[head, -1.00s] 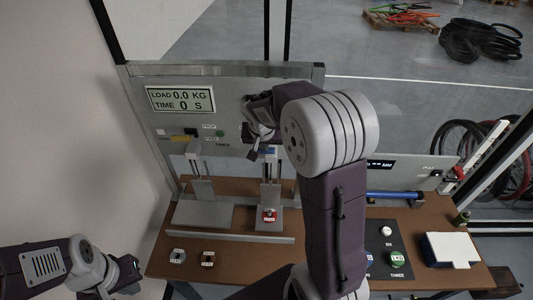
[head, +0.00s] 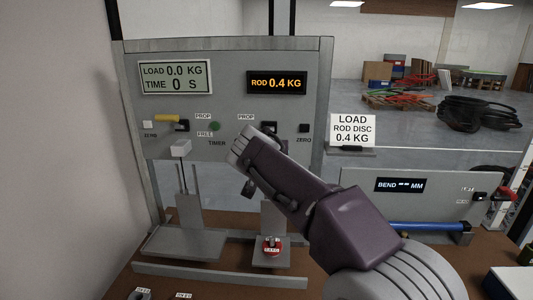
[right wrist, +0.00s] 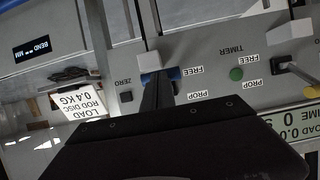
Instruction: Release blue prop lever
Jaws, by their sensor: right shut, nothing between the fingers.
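The blue prop lever (right wrist: 174,73) shows in the right wrist view, at the tip of my right gripper (right wrist: 157,82). It lies crosswise, about level with the FREE label (right wrist: 197,70) beside it. My right gripper is shut and empty, its dark fingers close against the lever; I cannot tell if they touch it. In the head view my right arm hides the lever and fingertips. The PROP label (head: 246,117) shows just above that arm. My left gripper is out of view.
A yellow lever (head: 167,118) sits on the panel (head: 225,60) to the left. The rod display (head: 277,83) reads 0.4 KG. A blue rod (head: 425,227) lies at right.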

